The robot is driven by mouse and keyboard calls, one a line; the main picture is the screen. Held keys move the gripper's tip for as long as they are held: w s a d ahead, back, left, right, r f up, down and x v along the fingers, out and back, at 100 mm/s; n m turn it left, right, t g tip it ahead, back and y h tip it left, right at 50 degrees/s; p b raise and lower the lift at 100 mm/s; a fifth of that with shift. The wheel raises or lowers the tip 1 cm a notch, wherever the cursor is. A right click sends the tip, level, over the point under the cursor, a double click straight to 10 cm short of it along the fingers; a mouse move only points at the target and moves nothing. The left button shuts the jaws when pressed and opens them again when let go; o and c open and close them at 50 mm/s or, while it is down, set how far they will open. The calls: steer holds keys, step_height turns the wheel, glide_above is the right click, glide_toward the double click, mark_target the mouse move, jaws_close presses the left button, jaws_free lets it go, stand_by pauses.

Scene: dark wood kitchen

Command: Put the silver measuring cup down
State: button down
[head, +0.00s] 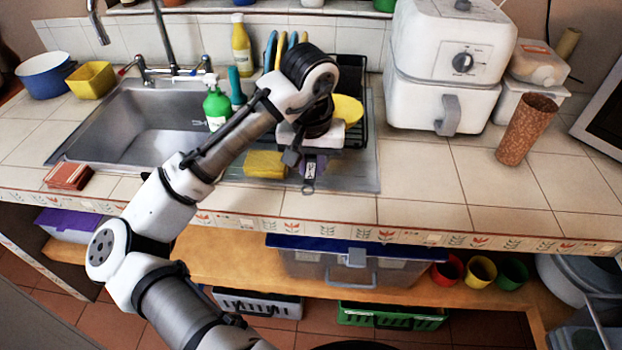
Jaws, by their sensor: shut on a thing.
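My gripper (303,162) points down over the right side of the sink's steel drainboard, close to the front edge of the counter. It is shut on the silver measuring cup (309,185), of which only a small shiny part shows below the fingers. The rest of the cup is hidden by the gripper. I cannot tell whether the cup touches the drainboard.
A yellow sponge (265,164) lies just left of my gripper. A dark dish rack (352,100) with a yellow plate (347,109) stands behind it. The sink basin (150,125) and green soap bottle (216,106) are left.

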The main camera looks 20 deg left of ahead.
mark_target(311, 168)
steer(key=shift+f, duration=2.6)
steer(key=shift+f, duration=0.2)
steer(key=c, duration=1.3)
jaws_free()
steer(key=shift+r, duration=0.1)
steer(key=r, duration=0.4)
steer(key=s+r, duration=0.1)
steer(key=r, duration=0.3)
steer(key=r+b, duration=0.1)
steer(key=r, duration=0.3)
steer(key=shift+s+d+r, duration=0.1)
steer(key=shift+s+d, duration=0.05)
steer(key=shift+d, duration=0.1)
